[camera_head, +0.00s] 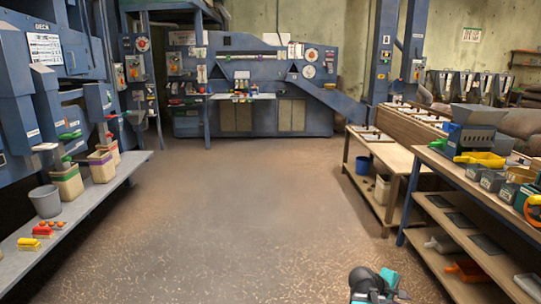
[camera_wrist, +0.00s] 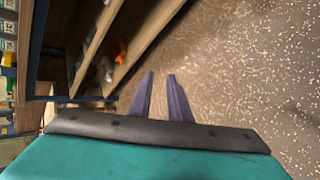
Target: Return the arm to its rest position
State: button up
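My arm shows at the bottom edge of the head view as a dark grey and teal part (camera_head: 375,284), low over the bare floor and left of the right-hand bench. In the wrist view my gripper (camera_wrist: 160,76) has two purple-grey fingers with a gap between their tips. Floor shows through the gap, and nothing is held. The fingers point over speckled brown floor, beside the wooden shelves of a bench. In the head view the fingers cannot be seen.
A wooden bench (camera_head: 450,222) with bins and trays stands at the right. A lower table (camera_head: 392,158) stands behind it. A grey shelf (camera_head: 95,205) with buckets runs along the left. Blue machines (camera_head: 250,85) fill the back. The middle floor (camera_head: 240,210) is clear.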

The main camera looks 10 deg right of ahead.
jog(key=s+a+f+g+y+p, duration=0.15)
jog(key=s+a+f+p, duration=0.25)
jog(key=a+f, duration=0.5)
jog(key=s+a+f+g+y+p, duration=0.1)
jog(key=s+a+f+y+p, duration=0.25)
jog(key=a+f, duration=0.45)
jog(key=s+a+f+m+g+y+p, duration=0.2)
jog(key=s+a+f+m, duration=0.1)
jog(key=s+a, duration=0.6)
jog(key=s+a+f+m+g+y+p, duration=0.2)
jog(key=s+a+f+m, duration=0.1)
jog(key=s+a, duration=0.6)
jog(key=shift+s+a+f+y, duration=0.25)
jog(key=shift+a+y, duration=0.15)
jog(key=shift+a, duration=0.3)
jog(key=shift+d, duration=0.1)
